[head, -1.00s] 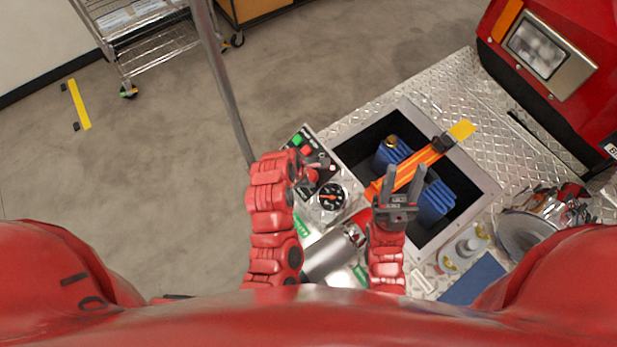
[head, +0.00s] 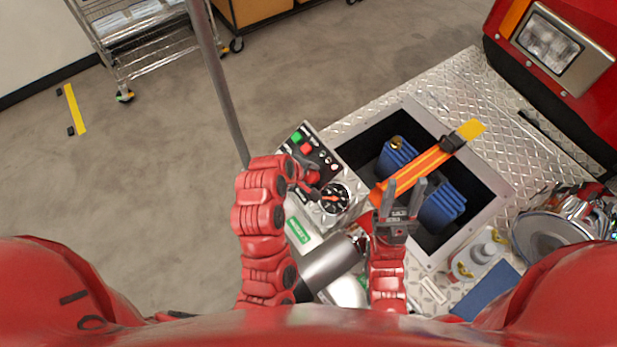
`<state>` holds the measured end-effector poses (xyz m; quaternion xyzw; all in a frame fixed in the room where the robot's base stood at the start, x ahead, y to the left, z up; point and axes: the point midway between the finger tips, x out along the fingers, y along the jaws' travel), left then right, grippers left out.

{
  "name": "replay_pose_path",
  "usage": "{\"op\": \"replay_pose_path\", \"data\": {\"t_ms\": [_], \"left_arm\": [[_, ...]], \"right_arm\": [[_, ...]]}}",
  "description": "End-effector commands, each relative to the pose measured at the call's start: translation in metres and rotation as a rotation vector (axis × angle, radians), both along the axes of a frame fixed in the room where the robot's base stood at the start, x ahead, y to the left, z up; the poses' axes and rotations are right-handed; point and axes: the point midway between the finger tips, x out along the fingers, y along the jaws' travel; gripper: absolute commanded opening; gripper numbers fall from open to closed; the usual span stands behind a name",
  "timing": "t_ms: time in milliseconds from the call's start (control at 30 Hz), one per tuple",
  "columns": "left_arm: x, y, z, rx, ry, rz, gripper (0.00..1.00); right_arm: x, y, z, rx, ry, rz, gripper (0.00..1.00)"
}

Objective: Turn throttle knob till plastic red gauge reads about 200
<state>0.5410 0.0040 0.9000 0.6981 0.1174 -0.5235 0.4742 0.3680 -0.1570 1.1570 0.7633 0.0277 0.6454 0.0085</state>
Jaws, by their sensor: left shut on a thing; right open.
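The gauge (head: 334,198) is a round black dial with a red-orange needle on the pump panel (head: 322,150). Its numbers are too small to read. My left gripper (head: 309,178) is shut at the panel, just above and left of the gauge. The throttle knob lies at its fingertips and is mostly hidden by them. Green and red buttons show higher on the panel. My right gripper (head: 402,203) is open and empty, fingers pointing up the picture, to the right of the gauge and over the edge of the recessed bin.
A recessed bin (head: 479,213) holds blue folded hoses (head: 440,207) under an orange strap (head: 425,165). A silver cylinder (head: 328,262) lies below the panel. A metal round fitting (head: 548,235) and a blue plate (head: 487,290) are at right. A grey pole (head: 222,80) rises left of the panel.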

Motion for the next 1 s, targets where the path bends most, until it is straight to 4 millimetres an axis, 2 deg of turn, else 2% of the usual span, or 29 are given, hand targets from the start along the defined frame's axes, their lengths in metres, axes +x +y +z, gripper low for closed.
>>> {"op": "replay_pose_path", "data": {"t_ms": [233, 800, 833, 967, 1000], "left_arm": [[-0.0009, 0.0006, -0.0024, 0.029, -0.034, -0.079, 0.0], [-0.001, 0.0007, -0.0011, 0.038, -0.046, -0.104, 0.0], [-0.001, 0.0007, -0.0011, 0.038, -0.046, -0.104, 0.57], [-0.0008, 0.0005, -0.0009, 0.038, -0.047, -0.103, 0.81], [-0.0007, 0.0006, -0.0008, 0.038, -0.047, -0.103, 0.83]], "right_arm": [[0.0, 0.0, -0.0115, 0.0, 0.0, 0.0, 0.45], [0.0, 0.0, -0.0131, 0.0, 0.0, 0.0, 0.45], [0.0, 0.0, -0.0131, 0.0, 0.0, 0.0, 0.45], [0.0, 0.0, -0.0131, 0.0, 0.0, 0.0, 0.45], [0.0, 0.0, -0.0131, 0.0, 0.0, 0.0, 0.45]]}}
